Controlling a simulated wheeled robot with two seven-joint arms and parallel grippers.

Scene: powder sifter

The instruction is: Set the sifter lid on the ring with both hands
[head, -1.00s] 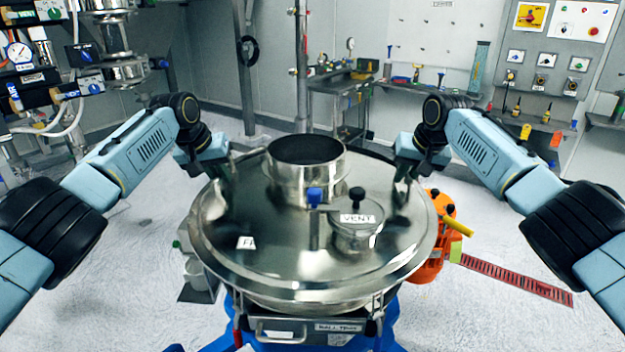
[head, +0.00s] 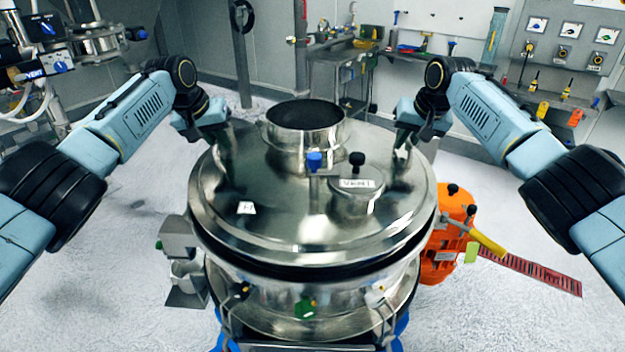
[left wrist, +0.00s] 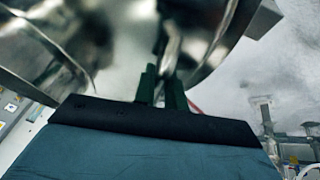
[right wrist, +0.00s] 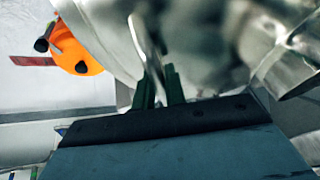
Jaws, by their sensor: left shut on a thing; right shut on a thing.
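The sifter lid (head: 280,225) is a wide, shiny steel disc with a central collar and a small vent cap (head: 356,190). It lies roughly level above the steel ring (head: 330,292), with a dark band between them; I cannot tell whether it touches. My left gripper (head: 222,142) is shut on the lid's left handle, and my right gripper (head: 404,142) on its right handle. In the left wrist view the fingers (left wrist: 160,84) close on a blurred metal bar. In the right wrist view the fingers (right wrist: 158,86) do likewise. The lid hides the ring's top and far side.
A bracket (head: 180,240) juts out at the left. A workbench (head: 345,65) is at the back.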

